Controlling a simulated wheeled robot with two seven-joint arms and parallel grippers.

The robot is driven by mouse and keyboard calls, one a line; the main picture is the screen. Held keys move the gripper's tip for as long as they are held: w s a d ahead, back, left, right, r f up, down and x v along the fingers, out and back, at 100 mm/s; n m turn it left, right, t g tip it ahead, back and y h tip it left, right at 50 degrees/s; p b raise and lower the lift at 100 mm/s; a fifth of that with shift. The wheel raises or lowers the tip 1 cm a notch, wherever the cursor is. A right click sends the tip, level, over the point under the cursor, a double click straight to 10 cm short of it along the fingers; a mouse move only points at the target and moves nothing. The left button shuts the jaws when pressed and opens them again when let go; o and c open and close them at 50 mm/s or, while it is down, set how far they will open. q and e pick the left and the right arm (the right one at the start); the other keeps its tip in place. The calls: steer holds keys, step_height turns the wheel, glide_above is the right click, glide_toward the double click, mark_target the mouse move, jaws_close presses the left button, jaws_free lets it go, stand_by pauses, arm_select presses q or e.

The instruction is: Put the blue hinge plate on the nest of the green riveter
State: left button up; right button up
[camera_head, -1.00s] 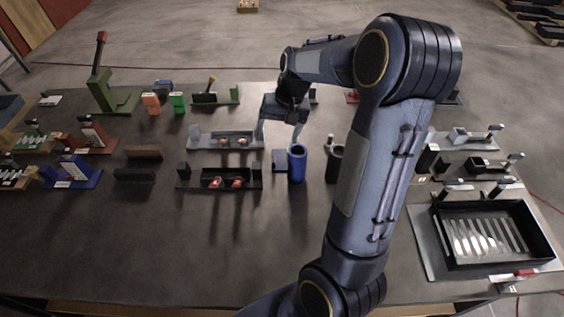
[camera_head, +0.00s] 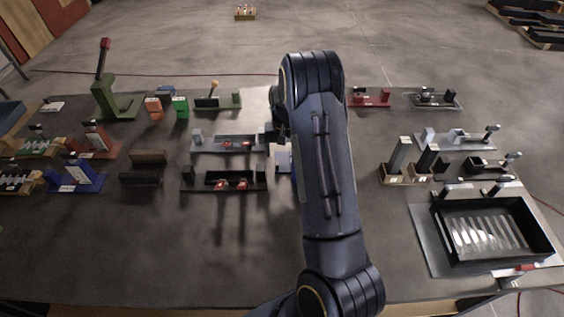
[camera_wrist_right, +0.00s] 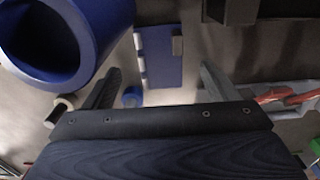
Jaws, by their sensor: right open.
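The blue hinge plate (camera_wrist_right: 160,52) lies flat on the table in the right wrist view, with pale and blue knuckles along its left edge and a small grey block at its right edge. In the head view only a sliver of it (camera_head: 283,161) shows beside my right arm. My right gripper (camera_wrist_right: 160,70) is open and empty, its fingers on either side of the plate, apparently above it. In the head view my arm hides the fingers. The green riveter (camera_head: 109,96), with a tall red-tipped lever, stands at the back left. Its nest is too small to make out.
A hollow blue cylinder (camera_wrist_right: 88,62) stands close left of the plate in the wrist view. Two fixtures with red parts, a grey one (camera_head: 205,147) and a dark one (camera_head: 187,184), stand left of my arm. A black tray (camera_head: 440,262) is at right. The front left table is clear.

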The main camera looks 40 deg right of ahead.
mark_target(284, 163)
step_height(284, 163, down, 4)
steer(key=shift+f+p, duration=0.2)
steer(key=shift+p, duration=0.45)
steer(key=shift+c, duration=0.4)
steer(key=c, duration=1.2)
steer(key=shift+r, duration=0.15)
steer(key=shift+r+p, duration=0.4)
steer(key=shift+r, duration=0.2)
step_height(284, 163, up, 4)
steer(key=shift+r+p, duration=0.1)
steer(key=shift+p, duration=0.7)
step_height(284, 163, up, 12)
steer(key=shift+r, duration=0.25)
